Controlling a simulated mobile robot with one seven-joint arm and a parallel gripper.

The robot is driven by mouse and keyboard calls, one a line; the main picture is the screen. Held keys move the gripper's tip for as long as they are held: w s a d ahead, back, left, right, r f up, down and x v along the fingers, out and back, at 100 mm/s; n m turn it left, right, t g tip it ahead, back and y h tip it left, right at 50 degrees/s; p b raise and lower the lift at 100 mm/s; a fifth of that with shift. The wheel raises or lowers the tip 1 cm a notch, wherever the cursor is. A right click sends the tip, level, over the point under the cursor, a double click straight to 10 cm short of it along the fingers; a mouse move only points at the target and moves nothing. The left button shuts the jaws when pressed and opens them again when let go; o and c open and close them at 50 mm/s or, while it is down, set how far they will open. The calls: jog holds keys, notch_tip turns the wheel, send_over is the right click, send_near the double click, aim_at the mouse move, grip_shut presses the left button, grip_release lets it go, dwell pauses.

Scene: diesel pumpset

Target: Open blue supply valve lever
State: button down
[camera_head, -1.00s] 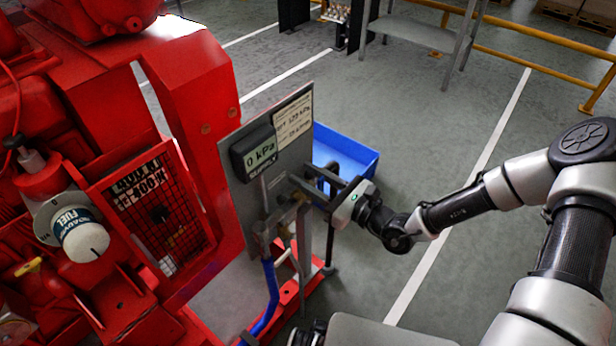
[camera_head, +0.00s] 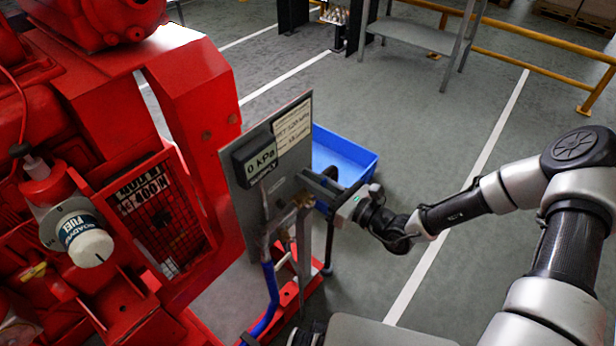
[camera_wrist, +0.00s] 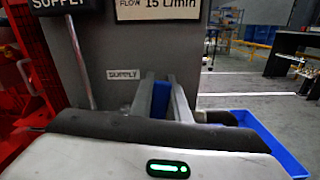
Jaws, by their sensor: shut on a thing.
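The lever is hidden behind the gripper in the head view. A SUPPLY label (camera_wrist: 123,74) is on the panel just left of the fingers.
A blue hose (camera_head: 269,300) runs down from the valve pipework. A thin grey rod (camera_wrist: 81,62) stands left of the fingers. The red pumpset (camera_head: 190,100) fills the left. A blue bin (camera_head: 345,150) lies behind the panel. The floor to the right is clear.

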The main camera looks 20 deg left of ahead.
jog(key=m, duration=0.1)
jog(key=w+m+p, duration=0.1)
jog(key=m, duration=0.1)
jog(key=w+d+m+p, duration=0.1)
jog(key=shift+w+f, duration=0.2)
jog(key=shift+f, duration=0.2)
jog(key=shift+w+d+f+m+p, duration=0.15)
jog(key=shift+w+f+m, duration=0.15)
jog(key=shift+m, duration=0.45)
jog(key=shift+w+d+f+m+p, duration=0.1)
jog(key=shift+w+f+m+p, duration=0.2)
jog(key=shift+m, duration=0.5)
jog(key=shift+w+d+f+m+p, duration=0.15)
jog(key=shift+w+f+m, duration=0.15)
jog(key=shift+m, duration=0.45)
jog(key=shift+f, duration=0.1)
jog(key=c, duration=1.7)
grip_release()
